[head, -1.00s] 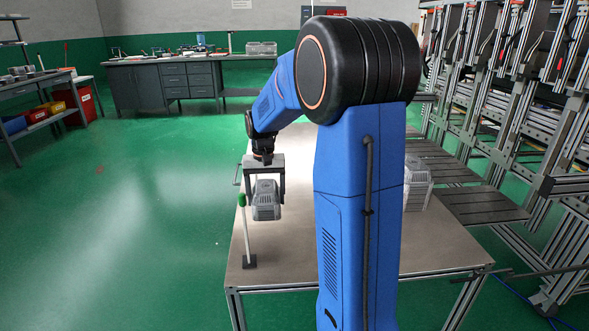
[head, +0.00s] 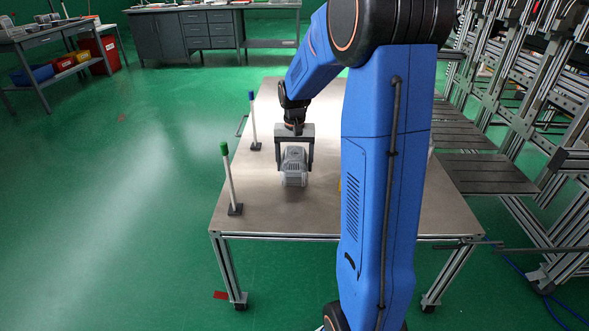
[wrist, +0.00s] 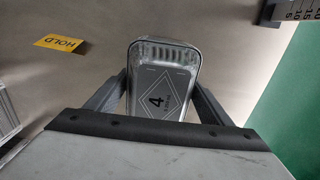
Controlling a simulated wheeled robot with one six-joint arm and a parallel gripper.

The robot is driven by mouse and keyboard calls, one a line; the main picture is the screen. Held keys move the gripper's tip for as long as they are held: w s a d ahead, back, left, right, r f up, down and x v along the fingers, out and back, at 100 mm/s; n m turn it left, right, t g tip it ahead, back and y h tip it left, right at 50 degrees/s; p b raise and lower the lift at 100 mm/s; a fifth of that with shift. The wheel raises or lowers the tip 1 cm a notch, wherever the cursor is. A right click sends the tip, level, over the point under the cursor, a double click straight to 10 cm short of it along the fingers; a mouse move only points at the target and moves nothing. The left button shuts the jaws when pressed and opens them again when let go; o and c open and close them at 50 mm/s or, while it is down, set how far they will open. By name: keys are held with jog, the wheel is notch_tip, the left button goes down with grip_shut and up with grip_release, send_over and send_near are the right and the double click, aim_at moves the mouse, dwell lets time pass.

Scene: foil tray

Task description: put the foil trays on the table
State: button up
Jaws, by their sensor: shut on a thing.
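My gripper (head: 294,168) is shut on a silver foil tray (head: 293,176) over the left part of the grey table (head: 265,218). In the wrist view the same foil tray (wrist: 160,56) lies between the two fingers, with a diamond label reading 4 facing the camera. I cannot tell from the head view whether its lower edge touches the table. A ridged silver thing (wrist: 7,110), perhaps another tray, shows at the left edge of the wrist view. My arm hides part of the table.
A green-topped post (head: 229,180) and a blue-topped post (head: 253,122) stand along the table's left edge. A yellow HOLD marker (wrist: 59,44) lies on the table. A slatted rack (head: 485,170) stands at the right. Table in front of the tray is bare.

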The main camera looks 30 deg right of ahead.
jog(key=shift+f, duration=1.9)
jog(key=shift+f, duration=0.15)
jog(key=o, duration=1.2)
jog(key=shift+c, duration=0.2)
